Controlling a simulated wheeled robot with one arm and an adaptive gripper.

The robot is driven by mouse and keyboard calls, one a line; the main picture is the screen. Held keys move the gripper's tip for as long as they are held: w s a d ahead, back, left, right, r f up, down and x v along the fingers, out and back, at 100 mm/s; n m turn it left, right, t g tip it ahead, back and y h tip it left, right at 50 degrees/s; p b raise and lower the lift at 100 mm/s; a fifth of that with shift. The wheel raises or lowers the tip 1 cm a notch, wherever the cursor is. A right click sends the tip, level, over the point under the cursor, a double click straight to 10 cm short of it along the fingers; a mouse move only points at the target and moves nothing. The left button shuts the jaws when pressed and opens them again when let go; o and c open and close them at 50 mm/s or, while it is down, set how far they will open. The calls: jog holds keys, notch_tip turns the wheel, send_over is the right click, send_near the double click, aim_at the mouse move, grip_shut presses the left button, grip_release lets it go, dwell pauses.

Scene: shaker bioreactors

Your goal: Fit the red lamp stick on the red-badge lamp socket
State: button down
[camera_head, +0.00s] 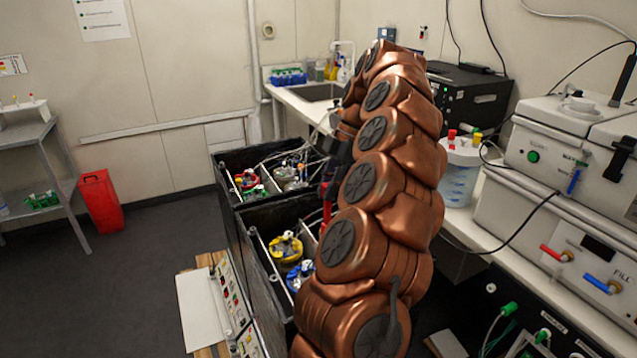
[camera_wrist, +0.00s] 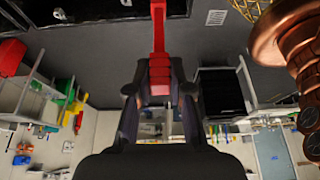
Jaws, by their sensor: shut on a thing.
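The red lamp stick (camera_wrist: 158,60) is held in my gripper (camera_wrist: 160,92), its ribbed red end between the two dark fingers. Its thinner part runs to the top edge of the wrist view. In the head view my gripper (camera_head: 333,165) is partly hidden beside my copper arm, and a bit of the red stick (camera_head: 327,210) hangs below it, above the black shaker boxes. I cannot make out the red-badge lamp socket in either view; my arm hides part of the boxes.
The near black box (camera_head: 262,262) holds vessels with yellow (camera_head: 286,247) and blue (camera_head: 300,276) tops. The far box (camera_head: 232,160) holds more vessels and tubing. A bench (camera_head: 465,215) with machines stands right of my arm. A red bin (camera_head: 101,200) stands left on open floor.

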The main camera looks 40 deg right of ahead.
aim_at(330, 215)
jog(key=shift+d+b+x, duration=0.2)
jog(key=shift+b+x, duration=0.75)
jog(key=shift+x, duration=0.5)
jog(key=shift+f+b, duration=1.9)
jog(key=shift+f, duration=2.35)
jog(key=shift+f+b, duration=1.1)
jog(key=shift+f, duration=7.1)
notch_tip(330, 215, down, 5)
jog(key=b, duration=0.3)
jog(key=shift+r+b, duration=0.25)
jog(key=shift+b, duration=0.1)
jog(key=shift+d+b, duration=0.1)
jog(key=shift+b, duration=0.9)
jog(key=shift+f+b, duration=0.35)
jog(key=shift+b, duration=0.05)
